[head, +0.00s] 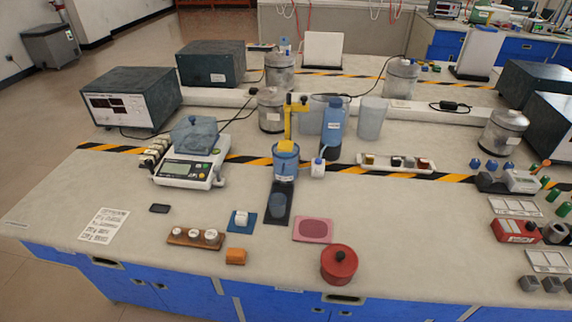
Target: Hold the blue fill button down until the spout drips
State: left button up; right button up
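A dispenser-like stand with a yellow upright (289,120) is near the middle of the table. A translucent blue vessel (286,166) with a yellow block at its top sits just in front of it. A dark narrow plate (280,188) extends toward the front, with a small translucent blue cup (277,206) on it. A blue pad (234,226) with a white rounded piece on it lies to the left of the plate. I cannot tell which part is the fill button or the spout, and no drip is visible. Neither gripper is in view.
A tall blue container (333,130) and a small white bottle (318,168) stand right of the dispenser. A scale (188,170) is at left.

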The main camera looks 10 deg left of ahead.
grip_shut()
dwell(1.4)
